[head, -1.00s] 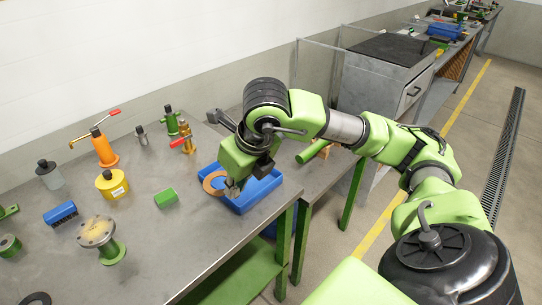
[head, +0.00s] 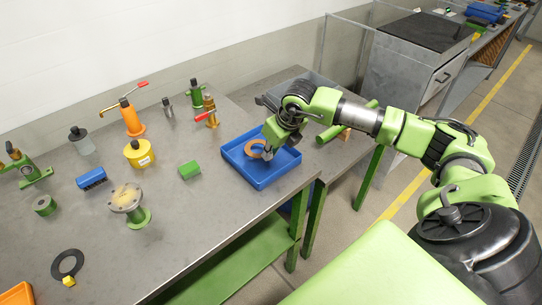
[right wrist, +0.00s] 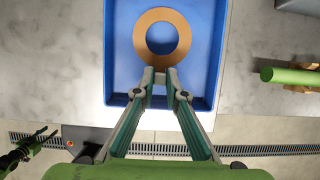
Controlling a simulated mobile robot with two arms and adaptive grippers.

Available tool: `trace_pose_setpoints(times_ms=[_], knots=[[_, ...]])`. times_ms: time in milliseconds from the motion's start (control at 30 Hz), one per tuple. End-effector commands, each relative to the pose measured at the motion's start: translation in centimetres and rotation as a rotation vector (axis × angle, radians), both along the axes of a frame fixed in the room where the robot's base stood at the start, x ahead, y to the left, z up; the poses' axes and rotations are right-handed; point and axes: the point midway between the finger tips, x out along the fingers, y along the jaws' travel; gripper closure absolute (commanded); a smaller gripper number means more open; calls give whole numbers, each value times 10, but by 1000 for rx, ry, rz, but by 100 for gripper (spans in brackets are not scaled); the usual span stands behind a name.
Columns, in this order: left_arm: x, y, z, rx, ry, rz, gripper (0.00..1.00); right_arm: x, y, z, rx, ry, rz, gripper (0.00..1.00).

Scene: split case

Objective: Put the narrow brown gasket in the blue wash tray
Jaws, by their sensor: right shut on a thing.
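The brown gasket (head: 256,149) is a flat ring. It shows whole in the right wrist view (right wrist: 148,39), over the floor of the blue wash tray (right wrist: 117,70). In the head view the tray (head: 262,182) sits at the bench's right end. My right gripper (head: 268,150) is over the tray, shut on the gasket's near edge; its fingertips (right wrist: 161,72) meet at the ring's rim. I cannot tell whether the gasket touches the tray floor.
A black ring (head: 67,263) lies near the front left.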

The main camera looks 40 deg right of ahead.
Motion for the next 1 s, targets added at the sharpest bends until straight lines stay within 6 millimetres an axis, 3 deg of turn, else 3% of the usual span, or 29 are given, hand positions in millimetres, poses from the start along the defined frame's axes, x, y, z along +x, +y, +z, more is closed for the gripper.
trace_pose_setpoints(times_ms=[300, 667, 700, 733, 1000], knots=[[0, -4, 19, -5, 0, -2, 60, 2, -3, -34, -1, 3, -1, 100], [0, -4, 12, -4, -1, -1, 60, 3, -3, -40, -1, 1, -1, 100], [0, -4, 14, -4, -1, -1, 60, 3, -3, -39, -1, 1, -1, 80], [0, -4, 14, -4, -1, -1, 60, 3, -3, -38, -1, 1, -1, 73], [1, -3, 14, -3, -1, 0, 60, 3, -3, -38, -1, 1, -1, 71]])
